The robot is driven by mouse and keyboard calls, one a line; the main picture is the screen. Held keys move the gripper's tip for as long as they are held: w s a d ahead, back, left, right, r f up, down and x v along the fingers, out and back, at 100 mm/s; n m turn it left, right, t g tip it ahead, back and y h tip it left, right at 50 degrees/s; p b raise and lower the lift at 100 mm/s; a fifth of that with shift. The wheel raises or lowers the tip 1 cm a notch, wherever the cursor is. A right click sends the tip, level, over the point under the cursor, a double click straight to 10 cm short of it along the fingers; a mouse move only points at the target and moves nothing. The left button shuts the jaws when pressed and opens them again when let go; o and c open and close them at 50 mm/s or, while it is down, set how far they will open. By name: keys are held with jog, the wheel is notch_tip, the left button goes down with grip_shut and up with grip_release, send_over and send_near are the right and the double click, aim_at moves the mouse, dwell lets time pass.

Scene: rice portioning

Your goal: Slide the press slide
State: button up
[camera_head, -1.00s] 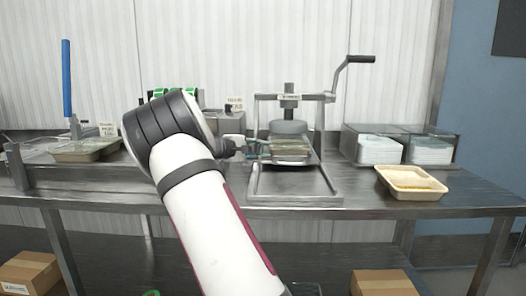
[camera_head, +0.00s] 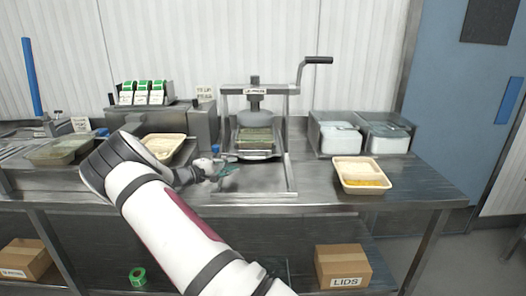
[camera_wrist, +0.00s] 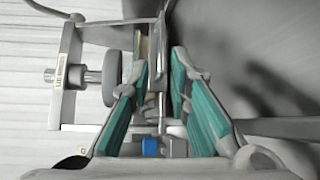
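The press (camera_head: 226,120) is a metal frame with a crank handle (camera_head: 318,60) and a round grey plate (camera_head: 254,118). Its slide (camera_head: 262,155) is under the plate and carries a greenish-brown block (camera_head: 255,139). A flat metal base with rails (camera_head: 292,180) extends in front. My gripper (camera_head: 228,171) is at the slide's front left, low over the base. In the wrist view my gripper (camera_wrist: 160,65) has its teal fingers apart, with a thin metal bar between them; I cannot tell whether they touch it. A blue piece (camera_wrist: 151,147) shows near the finger bases.
A tray with yellow food (camera_head: 362,184) sits right of the press, before lidded metal bins (camera_head: 340,118). A beige tray (camera_head: 164,141) and a dispenser with green-white cartons (camera_head: 150,120) are left. Boxes (camera_head: 342,266) lie below the table.

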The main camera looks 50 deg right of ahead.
aim_at(256, 158)
jog(key=shift+s+d+f, duration=0.15)
jog(key=shift+d, duration=0.35)
jog(key=d, duration=0.4)
jog(key=d+f, duration=0.1)
jog(key=d, duration=0.3)
jog(key=s+d, duration=0.1)
jog(key=d, duration=0.3)
jog(key=shift+d+f, duration=0.3)
jog(key=shift+f, duration=0.1)
jog(key=shift+c, duration=0.3)
grip_shut()
